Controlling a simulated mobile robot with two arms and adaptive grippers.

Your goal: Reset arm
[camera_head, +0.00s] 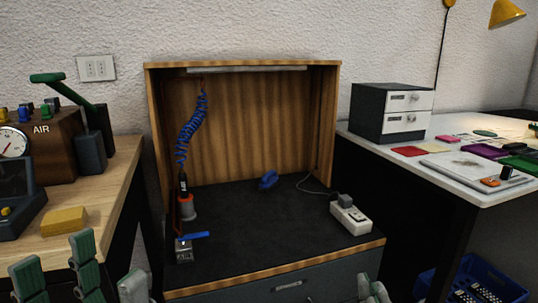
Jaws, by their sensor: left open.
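My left gripper (54,262) is at the lower left, in front of the left workbench. Its green fingers point up, spread apart, with nothing between them. A grey part beside it, at the bottom edge, is cut off. A grey tip at the bottom, right of centre, seems to be my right gripper (373,290). Most of it is out of frame, so its opening cannot be told. No separate object for the task can be picked out.
A wooden booth (249,130) holds a blue coiled hose (191,130), a blue item (268,180) and a power strip (350,217). The left bench has a yellow block (64,221) and a gauge box (50,150). The right desk has drawers (393,112). The dark booth floor is mostly clear.

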